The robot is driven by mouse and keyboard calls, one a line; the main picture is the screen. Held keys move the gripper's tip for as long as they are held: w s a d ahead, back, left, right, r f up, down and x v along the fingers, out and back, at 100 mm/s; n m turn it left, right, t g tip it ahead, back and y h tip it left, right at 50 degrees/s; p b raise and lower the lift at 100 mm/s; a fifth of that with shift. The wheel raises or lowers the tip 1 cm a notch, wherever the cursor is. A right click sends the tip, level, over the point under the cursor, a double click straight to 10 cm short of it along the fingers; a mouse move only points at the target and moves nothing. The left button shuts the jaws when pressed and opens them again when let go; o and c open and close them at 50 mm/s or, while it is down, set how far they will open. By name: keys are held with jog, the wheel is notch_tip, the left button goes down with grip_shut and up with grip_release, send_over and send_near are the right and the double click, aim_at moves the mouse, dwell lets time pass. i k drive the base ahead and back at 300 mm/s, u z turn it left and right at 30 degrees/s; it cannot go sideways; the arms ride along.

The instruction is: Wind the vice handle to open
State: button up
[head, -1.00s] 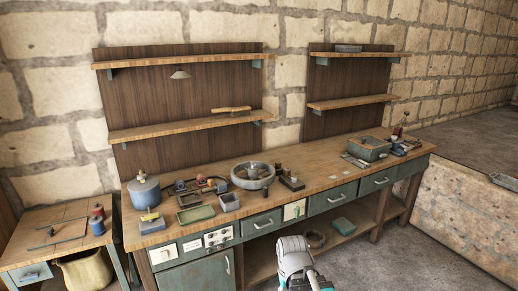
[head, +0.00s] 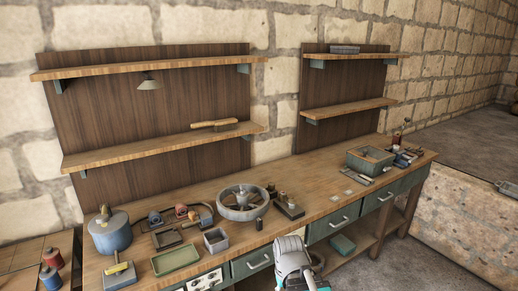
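I cannot make out a vice or its handle for certain in the head view. The wooden workbench (head: 335,183) runs across the view, with small tools and parts on it too small to identify surely. A dark upright item with a reddish top (head: 397,138) stands near its far right end. A white and teal part of my own arm shows at the bottom middle, in front of the bench. My gripper is not visible, so its fingers and anything in them are hidden.
Shelves (head: 160,145) rise behind. Grey floor (head: 385,262) is clear at the lower right.

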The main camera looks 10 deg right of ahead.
aim_at(412, 160)
jog(key=z, duration=0.3)
jog(key=i, duration=0.85)
jog(key=z, duration=0.6)
jog(key=i, duration=0.5)
jog(key=z, duration=0.25)
jog(key=k, duration=0.9)
jog(key=z, duration=0.15)
jog(key=i, duration=0.7)
